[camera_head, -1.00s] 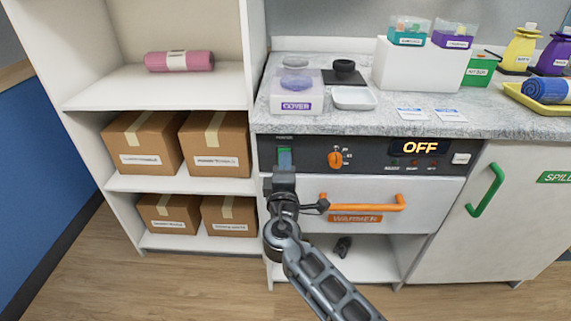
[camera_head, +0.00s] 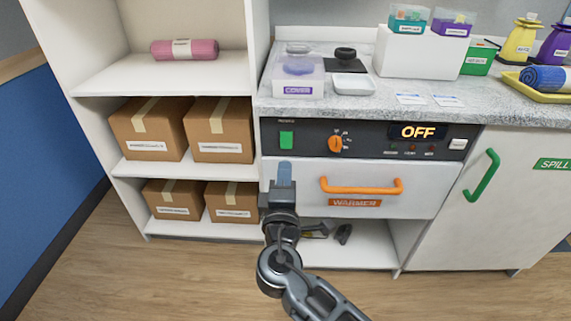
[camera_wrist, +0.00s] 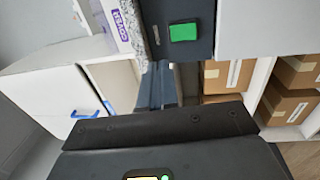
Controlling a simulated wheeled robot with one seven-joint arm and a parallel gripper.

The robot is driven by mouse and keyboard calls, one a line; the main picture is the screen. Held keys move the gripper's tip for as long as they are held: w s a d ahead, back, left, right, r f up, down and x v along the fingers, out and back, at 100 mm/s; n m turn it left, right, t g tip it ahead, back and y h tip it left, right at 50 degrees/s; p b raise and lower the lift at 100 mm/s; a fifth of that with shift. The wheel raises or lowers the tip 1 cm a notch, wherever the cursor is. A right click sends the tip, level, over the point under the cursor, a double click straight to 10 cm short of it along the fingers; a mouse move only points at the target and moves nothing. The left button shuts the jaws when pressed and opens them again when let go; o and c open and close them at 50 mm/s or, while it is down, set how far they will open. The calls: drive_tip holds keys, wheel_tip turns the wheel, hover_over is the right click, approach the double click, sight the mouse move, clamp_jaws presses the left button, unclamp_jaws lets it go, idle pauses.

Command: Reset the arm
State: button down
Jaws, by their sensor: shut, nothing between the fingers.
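My gripper (camera_head: 284,174) is in front of the left part of the white WARMER drawer (camera_head: 420,178), below the control panel (camera_head: 310,142). Its fingers point up toward the panel and are shut and empty. The green rocker switch (camera_head: 286,140) is lit and sits just above the fingertips, apart from them. In the wrist view the green switch (camera_wrist: 183,32) shows beyond the fingers (camera_wrist: 158,88). The panel display (camera_head: 417,132) reads OFF. My arm reaches in from the bottom of the head view.
The orange drawer handle (camera_head: 361,187) sticks out right of my gripper. An orange knob (camera_head: 335,143) is on the panel. Shelves with cardboard boxes (camera_head: 150,128) stand at left. The counter (camera_head: 390,108) holds a COVER box (camera_head: 298,90). Floor in front is clear.

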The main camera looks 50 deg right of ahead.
drive_tip(key=shift+s+a, duration=0.3)
drive_tip(key=shift+a, duration=0.1)
idle(0.3)
drive_tip(key=s+a+f+y+p, duration=0.1)
drive_tip(key=s+a+f+y, duration=0.2)
drive_tip(key=s+a+y, duration=0.15)
drive_tip(key=s+a+f+t+y+p, duration=0.1)
drive_tip(key=s+a+f+y, duration=0.15)
drive_tip(key=s, duration=0.35)
drive_tip(key=s+a+f+y+p, duration=0.2)
drive_tip(key=s+a+y, duration=0.2)
drive_tip(key=s, duration=0.2)
drive_tip(key=s+a+r+m+t+y+p, duration=0.1)
drive_tip(key=s+a+r+m+y, duration=0.3)
drive_tip(key=s+r, duration=1.1)
drive_tip(key=m+p, duration=0.1)
drive_tip(key=m, duration=0.2)
drive_tip(key=shift+a+r+m+t, duration=0.2)
drive_tip(key=shift+m+t, duration=0.1)
drive_tip(key=shift+t, duration=0.1)
drive_tip(key=shift+s, duration=0.1)
